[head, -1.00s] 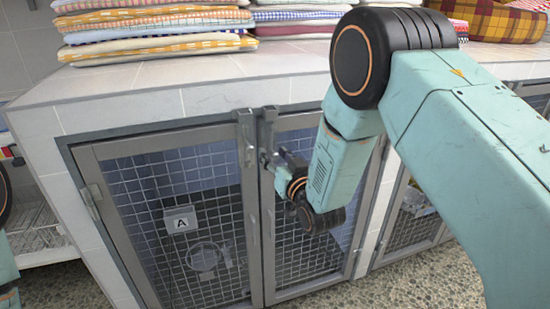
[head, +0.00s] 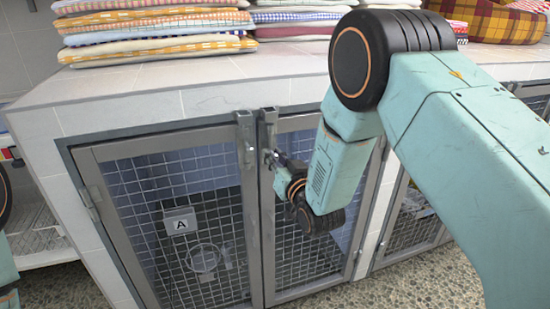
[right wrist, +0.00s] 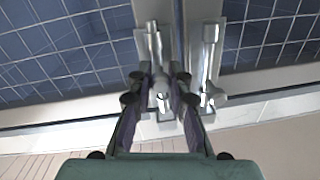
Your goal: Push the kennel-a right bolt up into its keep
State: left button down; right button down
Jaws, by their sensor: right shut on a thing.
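Kennel-a is a two-door mesh kennel with grey frames and a plate marked A (head: 180,221) inside its left door (head: 84,178). Two upright metal bolts sit side by side at the top where the doors meet. My right gripper (head: 271,157) is at the right bolt (head: 267,133), its fingers small and partly hidden by my wrist. The right wrist view looks upside down. There my right gripper (right wrist: 160,80) is shut on the knob of the right bolt (right wrist: 153,45). The other bolt (right wrist: 209,55) stands free beside the fingers. My left gripper is out of view.
Folded towels (head: 155,32) lie stacked on the tiled top (head: 190,78) above the kennel. The top's front edge overhangs close above the bolts. Another mesh kennel (head: 412,222) stands to the right. Pebbled floor (head: 400,285) lies below.

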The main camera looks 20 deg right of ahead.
aim_at(270, 138)
jog(key=shift+r, duration=0.1)
jog(key=shift+r+p, duration=1.5)
jog(key=shift+r, duration=0.3)
jog(key=shift+w, duration=0.1)
jog(key=c, duration=1.2)
grip_release()
jog(key=shift+f, duration=0.15)
